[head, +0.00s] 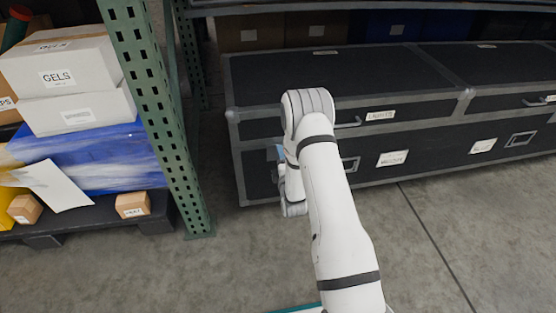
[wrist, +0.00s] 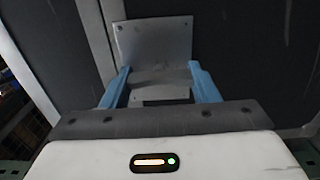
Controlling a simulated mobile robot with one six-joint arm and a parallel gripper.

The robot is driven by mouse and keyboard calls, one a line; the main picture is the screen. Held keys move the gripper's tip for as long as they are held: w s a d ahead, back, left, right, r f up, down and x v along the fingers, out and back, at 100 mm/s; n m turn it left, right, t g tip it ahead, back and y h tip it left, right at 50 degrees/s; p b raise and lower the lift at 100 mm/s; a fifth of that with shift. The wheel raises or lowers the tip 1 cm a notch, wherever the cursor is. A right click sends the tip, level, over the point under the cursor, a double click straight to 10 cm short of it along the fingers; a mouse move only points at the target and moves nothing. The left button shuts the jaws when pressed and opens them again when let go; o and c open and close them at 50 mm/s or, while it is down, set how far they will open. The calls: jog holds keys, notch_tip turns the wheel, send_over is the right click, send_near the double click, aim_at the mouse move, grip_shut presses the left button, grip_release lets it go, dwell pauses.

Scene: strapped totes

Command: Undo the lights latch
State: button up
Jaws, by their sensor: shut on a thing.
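The lights case is a long black case with grey edging; its "LIGHTS" label (head: 380,115) shows on the front in the head view. In the wrist view the lights latch (wrist: 155,38) is a grey metal plate on the dark case face, with its lower part between my fingers. My gripper (wrist: 159,68) has its two blue fingers shut on the latch, one on each side. In the head view my arm hides the latch, and only a bit of blue finger (head: 280,152) shows at the case front.
A green perforated rack post (head: 160,120) stands left of the case. Left of it are a white "GELS" box (head: 60,75), a blue wrapped load (head: 90,160) and small cartons on a dark pallet. A shelf edge (head: 350,5) runs above the case. The concrete floor in front is clear.

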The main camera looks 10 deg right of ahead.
jog(key=shift+a, duration=0.1)
jog(key=o, duration=1)
jog(key=s+p, duration=0.2)
jog(key=s, duration=0.5)
jog(key=shift+s, duration=0.4)
